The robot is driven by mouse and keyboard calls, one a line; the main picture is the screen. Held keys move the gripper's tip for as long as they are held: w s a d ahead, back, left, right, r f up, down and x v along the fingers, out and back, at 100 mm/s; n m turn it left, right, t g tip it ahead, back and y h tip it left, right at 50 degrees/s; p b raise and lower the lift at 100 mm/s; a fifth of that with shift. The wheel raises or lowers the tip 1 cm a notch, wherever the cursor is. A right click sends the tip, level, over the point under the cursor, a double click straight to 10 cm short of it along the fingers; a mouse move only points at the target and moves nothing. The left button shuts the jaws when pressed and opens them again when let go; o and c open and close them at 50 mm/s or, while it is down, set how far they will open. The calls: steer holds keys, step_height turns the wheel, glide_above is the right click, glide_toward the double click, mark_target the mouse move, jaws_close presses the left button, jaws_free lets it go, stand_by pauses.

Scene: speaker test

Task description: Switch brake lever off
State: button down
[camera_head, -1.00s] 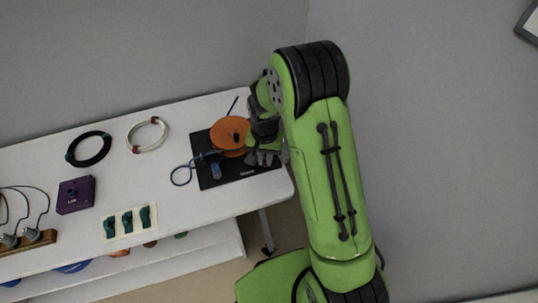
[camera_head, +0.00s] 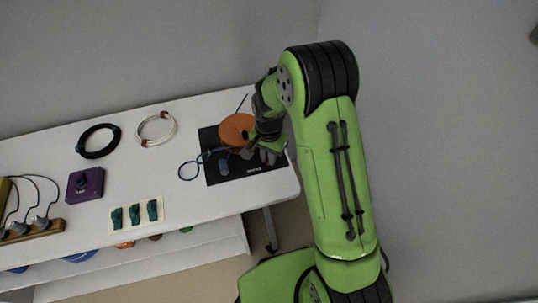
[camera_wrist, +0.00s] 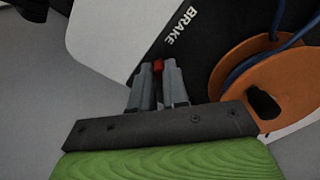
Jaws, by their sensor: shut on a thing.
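A black board labelled BRAKE (camera_head: 212,173) lies at the right end of the white table. In the wrist view the BRAKE lettering (camera_wrist: 180,26) is just beyond my fingers. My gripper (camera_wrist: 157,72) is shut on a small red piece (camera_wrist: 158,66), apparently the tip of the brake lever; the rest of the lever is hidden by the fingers. In the head view my gripper (camera_head: 268,151) is low over the board's right part, and the lever cannot be made out there.
An orange spool (camera_head: 235,128) with blue cable (camera_head: 187,171) is close beside my gripper. A black cable coil (camera_head: 98,153), a white coil (camera_head: 172,128), a purple box (camera_head: 85,183) and a panel with green switches (camera_head: 135,228) lie left. A wall stands behind.

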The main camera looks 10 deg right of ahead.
steer(key=c, duration=1.1)
jaws_free()
step_height(320, 180, up, 16)
steer(key=p, duration=0.4)
steer(key=shift+f, duration=0.1)
steer(key=s+d+r+n+t+p, duration=0.2)
steer(key=s+r+n+t+p, duration=0.15)
steer(key=s+r, duration=0.9)
steer(key=s+r+n, duration=0.1)
steer(key=s, duration=0.2)
steer(key=s+r+n+t+p, duration=0.1)
steer(key=s+r+n, duration=0.1)
steer(key=s, duration=0.2)
steer(key=s+d+r+n+t, duration=0.1)
steer(key=s+n, duration=0.1)
steer(key=s, duration=0.1)
steer(key=shift+s+r, duration=0.25)
steer(key=shift+s, duration=0.15)
